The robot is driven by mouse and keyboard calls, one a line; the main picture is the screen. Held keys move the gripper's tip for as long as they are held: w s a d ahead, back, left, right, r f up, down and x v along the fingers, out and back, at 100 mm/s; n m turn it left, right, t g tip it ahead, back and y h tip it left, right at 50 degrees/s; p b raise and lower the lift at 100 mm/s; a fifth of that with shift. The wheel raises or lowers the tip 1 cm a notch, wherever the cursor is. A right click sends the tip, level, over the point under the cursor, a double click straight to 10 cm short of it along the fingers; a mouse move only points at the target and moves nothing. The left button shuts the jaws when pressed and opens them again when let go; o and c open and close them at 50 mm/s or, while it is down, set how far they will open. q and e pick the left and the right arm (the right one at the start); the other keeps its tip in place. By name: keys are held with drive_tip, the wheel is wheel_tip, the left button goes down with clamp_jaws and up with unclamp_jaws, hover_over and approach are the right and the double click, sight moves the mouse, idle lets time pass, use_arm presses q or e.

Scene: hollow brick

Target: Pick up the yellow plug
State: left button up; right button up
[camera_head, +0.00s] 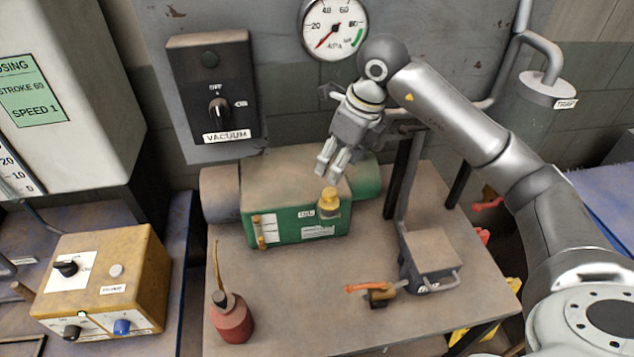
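The yellow plug (329,197) stands upright on top of a small clear sight cup at the front right of the green pump (275,229). My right gripper (329,173) hangs just above and slightly behind the plug in the picture, fingers pointing down. Its two fingers are apart and nothing shows between them. A gap to the plug seems to remain, though the exact depth is hard to tell. My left gripper is out of view.
The pump sits on a brown table (300,310). A red oil can (231,316) with a tall spout stands at the front left. An orange-handled valve (377,292) is at the right. A yellow control box (102,282) is further left. A gauge (335,27) and vacuum switch (215,90) are behind.

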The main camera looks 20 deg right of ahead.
sight(330, 191)
drive_tip(key=x, duration=0.1)
drive_tip(key=p+x, duration=0.1)
drive_tip(key=x, duration=0.2)
drive_tip(key=shift+s+d+f+p, duration=0.1)
drive_tip(key=shift+s+f+p, duration=0.1)
drive_tip(key=shift+f+p, duration=0.2)
drive_tip(key=shift+w+f, duration=0.15)
drive_tip(key=shift+f, duration=0.2)
drive_tip(key=p+x, duration=0.2)
drive_tip(key=x, duration=0.2)
drive_tip(key=shift+d+f+p, duration=0.15)
drive_tip(key=shift+d+p, duration=0.15)
drive_tip(key=shift+p, duration=0.1)
drive_tip(key=shift+w+f, duration=0.1)
drive_tip(key=shift+f, duration=0.15)
drive_tip(key=shift+c, duration=0.7)
drive_tip(key=c, duration=0.9)
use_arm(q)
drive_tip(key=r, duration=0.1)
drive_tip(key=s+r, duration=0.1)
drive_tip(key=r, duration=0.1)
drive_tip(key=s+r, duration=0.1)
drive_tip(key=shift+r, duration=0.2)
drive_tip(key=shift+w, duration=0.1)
